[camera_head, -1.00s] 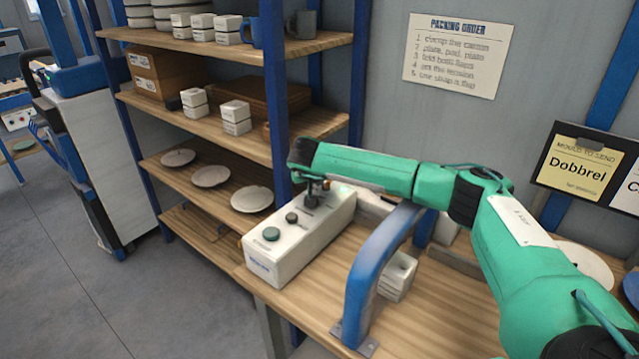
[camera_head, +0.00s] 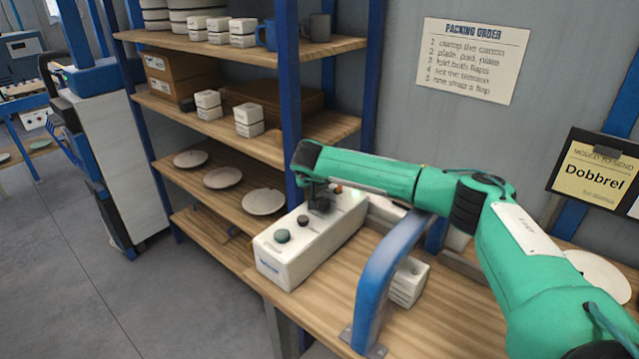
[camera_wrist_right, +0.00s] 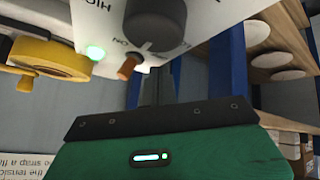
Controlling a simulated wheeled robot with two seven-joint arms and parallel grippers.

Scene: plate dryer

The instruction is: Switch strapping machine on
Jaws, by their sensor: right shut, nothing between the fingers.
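The strapping machine's white control box (camera_head: 310,252) stands on the wooden bench in the head view. A green button (camera_head: 282,236) and small dark knob (camera_head: 303,221) are on its top. In the right wrist view its panel shows a large dark dial (camera_wrist_right: 155,25), an orange-brown switch lever (camera_wrist_right: 128,67) beside "ON" lettering and a lit green lamp (camera_wrist_right: 95,52). My right gripper (camera_head: 320,203) is shut and empty, low over the box top. Its dark fingers (camera_wrist_right: 163,85) are close beside the lever; I cannot tell whether they touch. My left gripper is not in view.
A blue bent bar (camera_head: 382,280) rises from the bench in front of my right arm. White blocks (camera_head: 409,281) sit behind it. A shelf rack with plates (camera_head: 223,177) stands behind the box. A yellow wheel (camera_wrist_right: 50,58) is near the panel.

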